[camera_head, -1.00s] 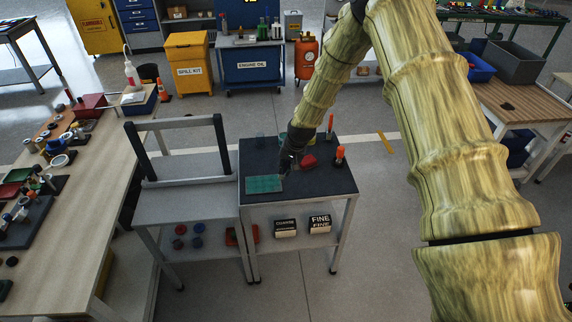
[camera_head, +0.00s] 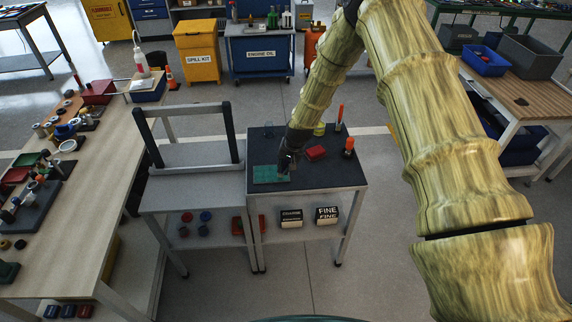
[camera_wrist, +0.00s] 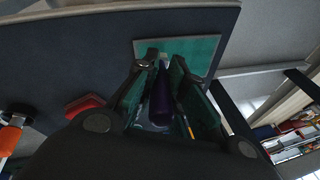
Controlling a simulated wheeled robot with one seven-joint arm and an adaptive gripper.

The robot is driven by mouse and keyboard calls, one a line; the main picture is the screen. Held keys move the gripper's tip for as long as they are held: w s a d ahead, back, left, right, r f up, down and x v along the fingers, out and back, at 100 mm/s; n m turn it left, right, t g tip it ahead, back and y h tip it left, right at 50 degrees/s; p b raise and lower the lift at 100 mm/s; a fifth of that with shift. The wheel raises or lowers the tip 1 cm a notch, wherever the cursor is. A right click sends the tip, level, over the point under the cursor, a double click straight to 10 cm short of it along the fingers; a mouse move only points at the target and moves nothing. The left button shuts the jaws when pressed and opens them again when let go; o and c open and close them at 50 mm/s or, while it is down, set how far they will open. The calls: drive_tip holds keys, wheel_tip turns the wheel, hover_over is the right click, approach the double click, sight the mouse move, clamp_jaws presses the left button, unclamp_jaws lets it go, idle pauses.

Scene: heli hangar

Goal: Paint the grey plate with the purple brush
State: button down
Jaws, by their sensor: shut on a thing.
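My gripper (camera_head: 287,163) is shut on the purple brush (camera_wrist: 161,100), whose purple handle shows between the fingers (camera_wrist: 165,66) in the wrist view. The gripper is low over the dark-topped table, at the right end of a flat teal-green rectangle (camera_head: 266,175), also in the wrist view (camera_wrist: 203,50). I cannot tell whether the brush touches it.
On the dark tabletop (camera_head: 325,176) are a red block (camera_head: 316,152), an orange-topped bottle (camera_head: 348,147) and an upright orange-red item (camera_head: 340,114). The frame's dark post (camera_head: 229,133) stands close left of the table. A long cluttered workbench (camera_head: 105,190) lies farther left.

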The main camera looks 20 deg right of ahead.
drive_tip(key=s+d+r+p, duration=0.1)
drive_tip(key=d+r+p, duration=0.2)
drive_tip(key=r, duration=0.5)
drive_tip(key=shift+d, duration=0.2)
idle(0.3)
